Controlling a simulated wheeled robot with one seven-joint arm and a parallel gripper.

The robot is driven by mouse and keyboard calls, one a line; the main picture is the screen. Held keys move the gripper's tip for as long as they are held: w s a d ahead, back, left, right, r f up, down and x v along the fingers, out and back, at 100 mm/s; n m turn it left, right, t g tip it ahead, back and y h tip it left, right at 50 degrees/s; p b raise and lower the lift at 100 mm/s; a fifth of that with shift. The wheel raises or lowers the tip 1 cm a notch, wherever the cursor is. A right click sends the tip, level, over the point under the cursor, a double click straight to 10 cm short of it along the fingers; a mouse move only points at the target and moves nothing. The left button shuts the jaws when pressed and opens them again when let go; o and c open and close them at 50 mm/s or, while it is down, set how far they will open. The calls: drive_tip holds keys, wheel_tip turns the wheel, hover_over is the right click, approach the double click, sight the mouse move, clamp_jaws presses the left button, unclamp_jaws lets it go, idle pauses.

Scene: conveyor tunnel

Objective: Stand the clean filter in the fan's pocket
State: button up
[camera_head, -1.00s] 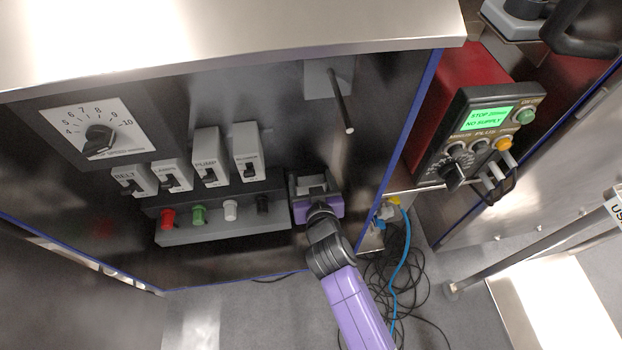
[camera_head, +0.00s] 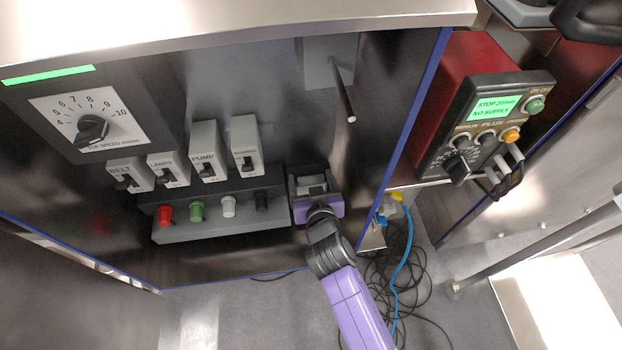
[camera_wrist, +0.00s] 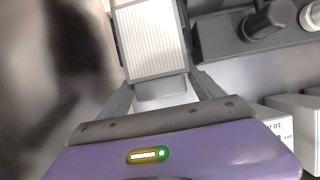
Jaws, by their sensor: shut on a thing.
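The filter, a pale pleated panel (camera_wrist: 150,42), shows at the top of the wrist view, with a grey tab (camera_wrist: 161,92) at its near edge. My gripper (camera_wrist: 161,84) is shut on this tab, one finger on each side. Dark edges flank the panel; I cannot tell whether they belong to the filter's frame or to the fan's pocket. In the head view my purple gripper (camera_head: 314,190) is at the cabinet front, right of the coloured plugs. A small pale part of the filter (camera_head: 312,182) shows there. How deep it sits is hidden.
A grey block with coloured plugs (camera_head: 220,228) is close on the gripper's left, below several labelled switches (camera_head: 207,160). A thin rod (camera_head: 343,95) sticks out above. A red control unit (camera_head: 440,105) stands at right, with loose cables (camera_head: 402,270) below.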

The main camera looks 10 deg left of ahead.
drive_tip(key=shift+f+b, duration=2.95)
drive_tip(key=shift+f, duration=0.4)
drive_tip(key=o, duration=2.1)
drive_tip(key=shift+o, duration=0.2)
drive_tip(key=shift+r, duration=0.1)
drive_tip(key=p+v, duration=0.2)
drive_tip(key=v, duration=0.5)
drive_tip(key=shift+s, duration=0.35)
drive_tip(key=shift+d+r, duration=0.1)
